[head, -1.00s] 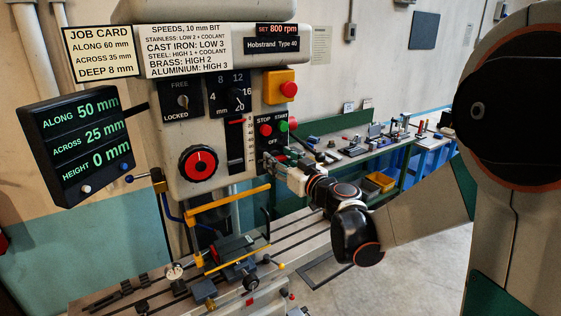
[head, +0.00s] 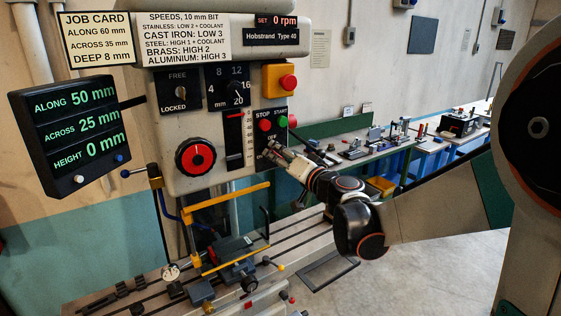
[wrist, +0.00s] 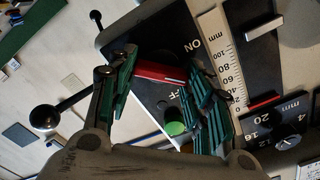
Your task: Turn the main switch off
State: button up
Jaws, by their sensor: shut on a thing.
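The main switch's red handle (wrist: 158,73) shows in the wrist view on a black plate (wrist: 150,35) with ON and OFF marks. My gripper (wrist: 160,64) is shut on this handle, with a green-padded finger on either side. The handle lies between the two marks; I cannot tell which one it points to. In the head view my gripper (head: 271,149) is at the lower right of the machine's panel and covers most of the switch. The speed display (head: 277,21) reads 0 rpm.
Green and red START and STOP buttons (head: 273,123) sit just above my gripper. A yellow box with a red button (head: 279,81) is higher up. A ball-ended lever (wrist: 45,117) is near my gripper. The machine table with a vice (head: 234,248) lies below.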

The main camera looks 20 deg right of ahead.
jog(key=m+b, duration=0.1)
jog(key=m, duration=0.3)
jog(key=shift+d+f+m, duration=0.1)
jog(key=shift+f+m, duration=0.05)
jog(key=shift+m, duration=0.15)
jog(key=shift+o, duration=0.2)
jog(key=m+b, duration=0.1)
jog(key=m, duration=0.3)
jog(key=shift+m, duration=0.3)
jog(key=shift+c, duration=0.2)
jog(key=o, duration=1.1)
jog(key=v, duration=0.7)
jog(key=shift+s, duration=0.3)
